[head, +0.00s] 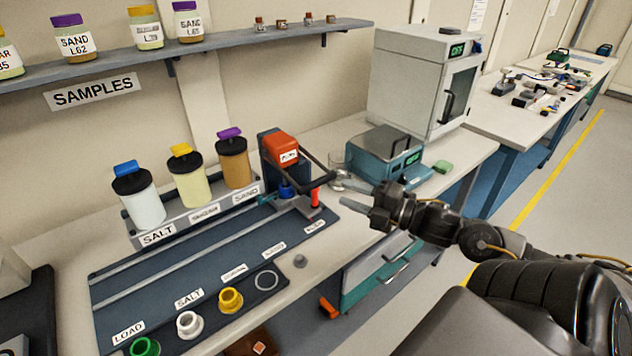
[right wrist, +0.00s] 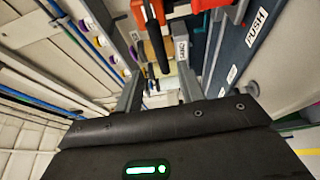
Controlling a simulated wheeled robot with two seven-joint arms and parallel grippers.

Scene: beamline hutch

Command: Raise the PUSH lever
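The PUSH label (right wrist: 257,27) is readable at the right there. My left gripper is not in view.
A press with a red head (head: 282,148) and dark arms stands just behind the lever. A teal balance (head: 385,155) and a grey oven (head: 415,80) stand to the right. Jars in a rack (head: 200,212) and coloured cups lie left. The board's (head: 170,270) middle is clear.

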